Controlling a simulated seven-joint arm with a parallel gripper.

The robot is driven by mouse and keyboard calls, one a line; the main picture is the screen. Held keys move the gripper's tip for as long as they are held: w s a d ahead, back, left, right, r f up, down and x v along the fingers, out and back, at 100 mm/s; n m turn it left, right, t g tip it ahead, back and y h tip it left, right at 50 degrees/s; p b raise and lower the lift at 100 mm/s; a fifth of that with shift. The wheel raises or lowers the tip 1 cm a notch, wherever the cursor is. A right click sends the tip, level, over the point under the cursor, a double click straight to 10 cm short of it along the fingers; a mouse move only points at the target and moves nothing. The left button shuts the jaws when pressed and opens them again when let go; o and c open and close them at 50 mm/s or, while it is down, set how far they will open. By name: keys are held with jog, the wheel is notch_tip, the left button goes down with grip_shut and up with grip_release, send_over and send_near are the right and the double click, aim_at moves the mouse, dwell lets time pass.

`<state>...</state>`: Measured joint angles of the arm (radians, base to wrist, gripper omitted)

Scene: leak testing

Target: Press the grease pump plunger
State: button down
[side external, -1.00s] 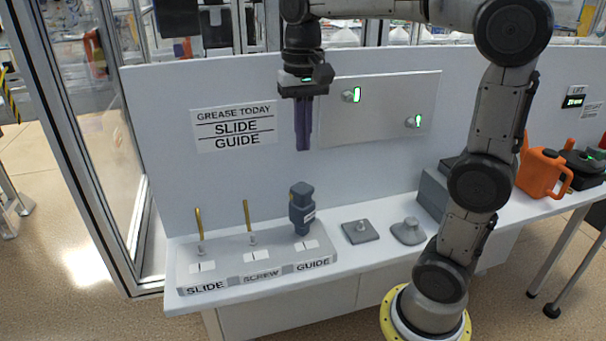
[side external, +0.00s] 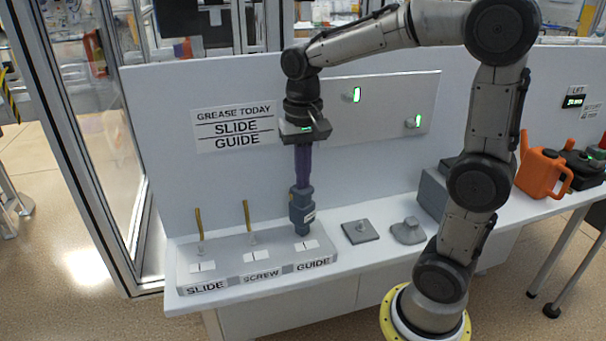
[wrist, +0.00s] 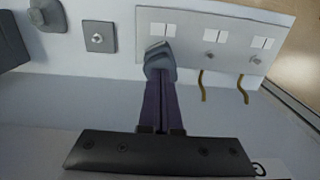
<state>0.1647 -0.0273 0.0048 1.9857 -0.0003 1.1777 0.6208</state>
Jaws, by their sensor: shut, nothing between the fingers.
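The grease pump (side external: 302,212) is a dark blue-grey body standing upright at the GUIDE position of the grey station block (side external: 205,284). It also shows in the wrist view (wrist: 158,60). My gripper (side external: 303,184) points straight down over it, its long purple fingers closed together with nothing between them. The fingertips meet the pump's top in the side view. In the wrist view the closed fingers (wrist: 160,82) reach the pump's head and partly cover it. I cannot tell how far the plunger is pressed down.
Brass-coloured tubes stand at the SLIDE (side external: 199,222) and SCREW (side external: 247,215) positions. A sign (side external: 237,127) reads "GREASE TODAY SLIDE GUIDE". A panel (side external: 385,105) with two green-lit switches is behind. A square plate (side external: 360,232) and a grey knob (side external: 408,232) sit right of the block.

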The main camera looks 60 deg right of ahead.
jog(key=shift+f, duration=1.45)
jog(key=shift+s, duration=0.1)
notch_tip(320, 180, up, 14)
jog(key=shift+r, duration=0.2)
notch_tip(320, 180, up, 3)
jog(key=shift+f, duration=0.2)
notch_tip(320, 180, down, 14)
jog(key=shift+f, duration=0.1)
dwell(0.5)
